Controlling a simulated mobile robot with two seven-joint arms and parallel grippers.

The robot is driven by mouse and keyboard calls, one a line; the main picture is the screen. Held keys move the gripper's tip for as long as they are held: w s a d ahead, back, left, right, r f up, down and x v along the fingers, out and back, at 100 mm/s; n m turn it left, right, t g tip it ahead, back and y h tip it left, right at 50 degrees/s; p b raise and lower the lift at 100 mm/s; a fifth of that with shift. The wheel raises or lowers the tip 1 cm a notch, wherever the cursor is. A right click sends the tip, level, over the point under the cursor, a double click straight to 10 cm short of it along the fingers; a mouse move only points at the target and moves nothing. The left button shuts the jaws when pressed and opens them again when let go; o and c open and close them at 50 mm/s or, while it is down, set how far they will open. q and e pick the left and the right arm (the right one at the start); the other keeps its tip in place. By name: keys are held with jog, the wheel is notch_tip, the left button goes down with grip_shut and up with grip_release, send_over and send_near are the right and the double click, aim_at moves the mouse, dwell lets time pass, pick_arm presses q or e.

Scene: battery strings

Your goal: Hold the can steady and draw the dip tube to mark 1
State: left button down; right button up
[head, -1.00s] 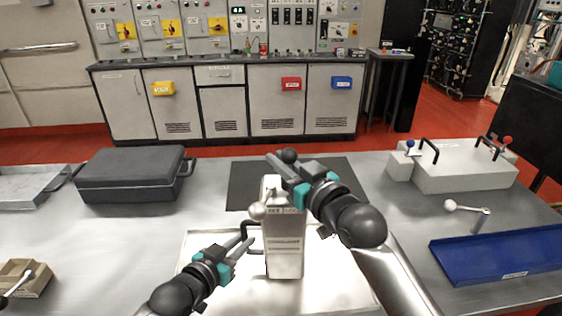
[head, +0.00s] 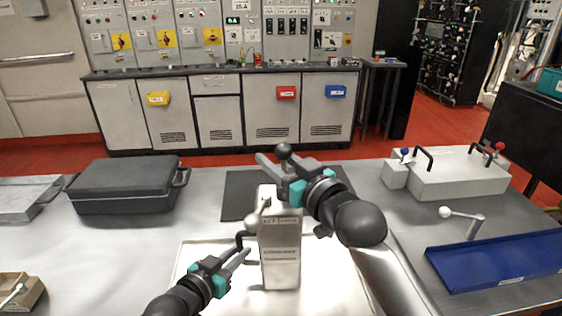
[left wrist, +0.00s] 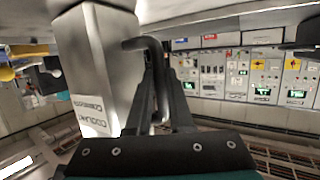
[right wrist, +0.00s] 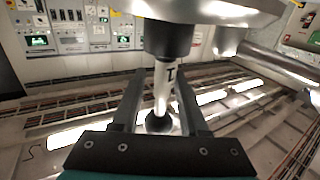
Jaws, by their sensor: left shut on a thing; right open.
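The can (head: 281,258) is a tall grey box with printed lettering, upright on a pale tray (head: 340,285). My left gripper (head: 243,254) is shut on the can's black side handle (left wrist: 163,75). The dip tube (right wrist: 162,82) shows as a thin pale tube with a dark letter-like mark, between a black collar (right wrist: 168,38) and a black ball knob (right wrist: 157,122). The knob also shows above the can in the head view (head: 284,150). My right gripper (head: 272,166) is open, its fingers on either side of the tube near the knob. Contact cannot be told.
A black case (head: 125,185) stands at left on the bench, beside a metal tray (head: 25,198). A dark mat (head: 238,195) lies behind the can. At right are a grey block with handles (head: 460,180), a ball-ended lever (head: 462,215) and a blue tray (head: 495,262).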

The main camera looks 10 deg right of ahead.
pick_arm(q)
jog(key=shift+s+a+f, duration=0.1)
jog(key=shift+a+f, duration=0.1)
jog(key=shift+f, duration=0.25)
pick_arm(e)
jog(key=v, duration=1.2)
pick_arm(q)
jog(key=c, duration=1.1)
grip_release()
jog(key=o, duration=0.4)
jog(key=shift+r, duration=0.25)
